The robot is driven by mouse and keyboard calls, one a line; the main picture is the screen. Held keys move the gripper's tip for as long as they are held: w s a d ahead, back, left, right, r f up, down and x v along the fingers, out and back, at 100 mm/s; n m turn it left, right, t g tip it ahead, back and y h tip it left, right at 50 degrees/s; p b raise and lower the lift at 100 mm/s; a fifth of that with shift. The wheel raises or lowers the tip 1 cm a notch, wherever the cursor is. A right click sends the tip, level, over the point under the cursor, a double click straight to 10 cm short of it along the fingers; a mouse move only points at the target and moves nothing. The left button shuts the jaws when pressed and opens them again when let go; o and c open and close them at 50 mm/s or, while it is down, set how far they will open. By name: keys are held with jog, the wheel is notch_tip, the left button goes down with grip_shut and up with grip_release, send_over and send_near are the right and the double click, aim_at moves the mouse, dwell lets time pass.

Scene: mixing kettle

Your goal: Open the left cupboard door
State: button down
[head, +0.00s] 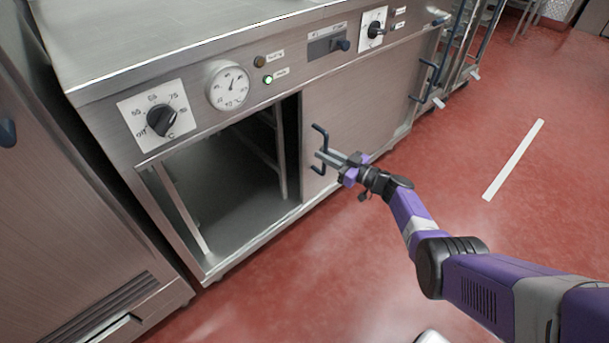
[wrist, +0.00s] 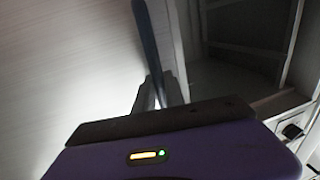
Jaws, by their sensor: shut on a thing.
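The cupboard's left side stands open as a wide dark opening (head: 225,190) below the dials. A flat steel door panel (head: 350,105) stands to the right of this opening, in line with the cupboard front. Its dark blue bar handle (head: 321,136) is near the panel's left edge. My gripper (head: 328,157) is shut on this handle, reaching it from the right. In the wrist view the handle (wrist: 146,35) runs up from between the fingers (wrist: 156,92). The panel (wrist: 70,60) lies left of it and the open interior (wrist: 245,45) right. The fingertips are partly hidden.
A control strip with a knob (head: 161,119) and a round gauge (head: 229,86) runs above the opening. Another dark handle (head: 424,78) is at the cupboard's right end. A steel unit (head: 65,215) stands close on the left.

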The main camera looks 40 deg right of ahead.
jog(key=shift+d+b, duration=0.95)
jog(key=shift+d, duration=1.4)
jog(key=c, duration=1.4)
grip_release()
jog(key=p, duration=0.4)
send_near(321, 141)
jog(key=s, duration=0.3)
jog(key=shift+s+d, duration=0.2)
jog(key=shift+d, duration=0.1)
